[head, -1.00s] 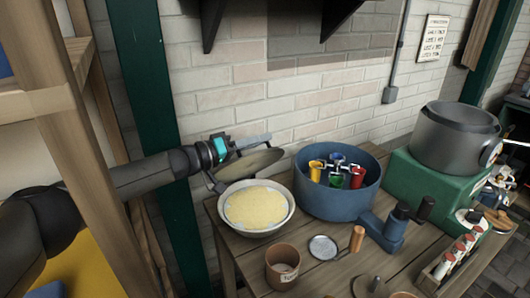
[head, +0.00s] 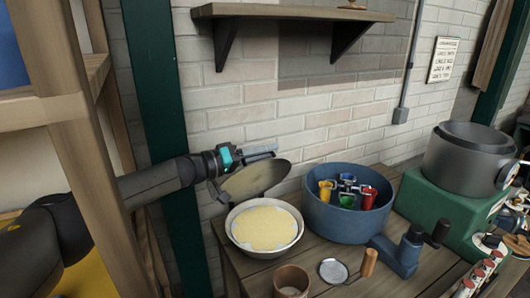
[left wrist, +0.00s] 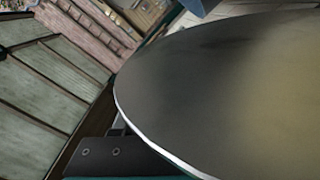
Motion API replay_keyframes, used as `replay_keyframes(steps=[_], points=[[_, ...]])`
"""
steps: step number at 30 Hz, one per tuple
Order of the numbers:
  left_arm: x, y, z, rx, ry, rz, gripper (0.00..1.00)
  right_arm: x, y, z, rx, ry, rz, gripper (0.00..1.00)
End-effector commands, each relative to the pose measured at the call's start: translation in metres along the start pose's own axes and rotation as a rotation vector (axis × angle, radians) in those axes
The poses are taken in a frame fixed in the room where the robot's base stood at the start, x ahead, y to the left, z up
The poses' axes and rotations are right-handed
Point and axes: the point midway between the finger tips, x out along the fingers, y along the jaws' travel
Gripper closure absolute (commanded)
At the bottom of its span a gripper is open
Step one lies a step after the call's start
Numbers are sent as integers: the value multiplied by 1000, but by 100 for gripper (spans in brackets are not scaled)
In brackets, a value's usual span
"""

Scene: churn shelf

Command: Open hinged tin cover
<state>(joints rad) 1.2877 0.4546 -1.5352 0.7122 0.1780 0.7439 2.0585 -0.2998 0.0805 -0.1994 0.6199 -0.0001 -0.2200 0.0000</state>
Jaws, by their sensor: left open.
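The round tin (head: 240,243) stands on the table, its open top showing pale yellow contents. Its grey hinged cover (head: 256,181) stands raised and tilted above the tin's back rim. My left gripper (head: 262,151) is open, just above and behind the cover's upper edge. Contact between them cannot be made out. In the left wrist view the cover (left wrist: 205,85) fills much of the picture, with part of the gripper (left wrist: 115,155) beside its rim. The far fingertip is hidden. My right gripper is not in view.
A blue round tub (head: 340,218) with several coloured items stands right of the tin. A brown cup (head: 291,281), a small round lid (head: 332,271) and a green machine (head: 440,212) share the table. A wooden rack (head: 65,120) is at left, a wall shelf (head: 290,12) above.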

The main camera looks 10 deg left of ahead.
Motion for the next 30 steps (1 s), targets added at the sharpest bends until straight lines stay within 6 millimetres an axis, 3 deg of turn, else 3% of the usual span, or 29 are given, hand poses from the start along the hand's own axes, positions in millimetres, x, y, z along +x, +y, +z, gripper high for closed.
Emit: replay_keyframes(steps=[6,11,30], points=[[-3,0,0,-2,0,1,58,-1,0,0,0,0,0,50],[-18,0,-1,-3,1,-1,58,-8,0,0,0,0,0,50],[-134,0,0,-1,1,-2,58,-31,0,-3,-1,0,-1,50]])
